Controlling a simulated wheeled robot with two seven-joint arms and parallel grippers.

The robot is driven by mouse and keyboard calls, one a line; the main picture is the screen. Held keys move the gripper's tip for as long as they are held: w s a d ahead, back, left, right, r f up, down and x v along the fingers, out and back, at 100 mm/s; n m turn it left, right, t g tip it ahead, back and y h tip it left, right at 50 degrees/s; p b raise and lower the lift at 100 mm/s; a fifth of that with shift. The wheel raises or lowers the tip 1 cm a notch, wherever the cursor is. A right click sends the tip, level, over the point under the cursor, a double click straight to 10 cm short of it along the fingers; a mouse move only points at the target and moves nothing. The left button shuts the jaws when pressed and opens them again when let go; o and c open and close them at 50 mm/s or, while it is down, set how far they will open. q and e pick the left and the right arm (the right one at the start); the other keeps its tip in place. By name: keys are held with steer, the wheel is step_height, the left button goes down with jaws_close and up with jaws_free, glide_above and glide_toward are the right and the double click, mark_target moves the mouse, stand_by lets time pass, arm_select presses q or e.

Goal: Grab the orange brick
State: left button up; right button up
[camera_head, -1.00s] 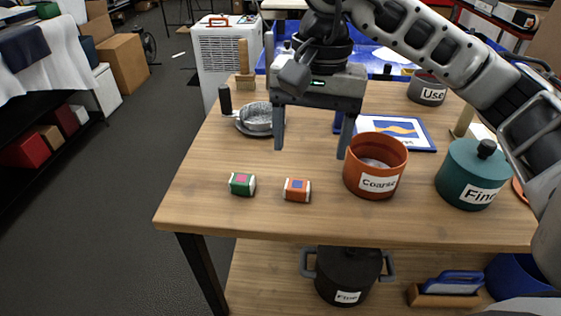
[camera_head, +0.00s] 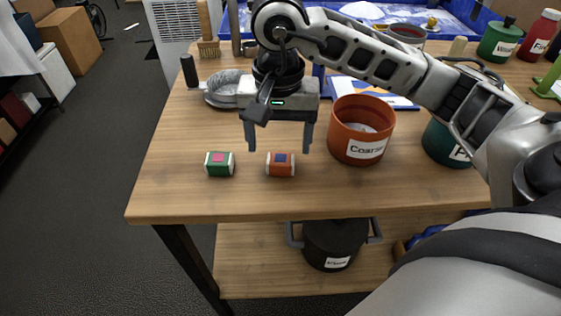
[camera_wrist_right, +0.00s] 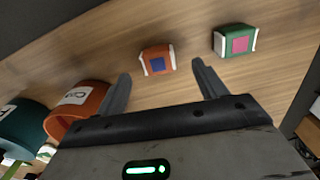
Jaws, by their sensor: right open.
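The orange brick (camera_head: 280,164), with white ends and a blue square on top, lies on the wooden table near its front edge. In the right wrist view the orange brick (camera_wrist_right: 157,60) lies ahead of the fingertips, between their lines. My right gripper (camera_head: 279,147) is open and empty, with its fingers pointing down just behind the orange brick. The gripper (camera_wrist_right: 163,72) also shows open in the right wrist view. A green brick (camera_head: 219,165) with a pink square lies to the left of the orange one, apart from it. My left gripper is not in view.
An orange "Coarse" pot (camera_head: 361,131) stands right of the gripper, with a teal pot (camera_head: 446,143) beyond it. A black pot (camera_head: 335,245) sits on the lower shelf. The table's front left is clear.

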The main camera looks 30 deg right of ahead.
mark_target(280, 158)
step_height(280, 158, down, 4)
steer(key=shift+s+d+r+p, duration=0.1)
steer(key=shift+d+p, duration=0.05)
steer(key=shift+p, duration=0.15)
steer(key=shift+f, duration=0.4)
steer(key=c, duration=1.1)
steer(key=shift+o, duration=0.2)
steer(key=shift+r, duration=0.1)
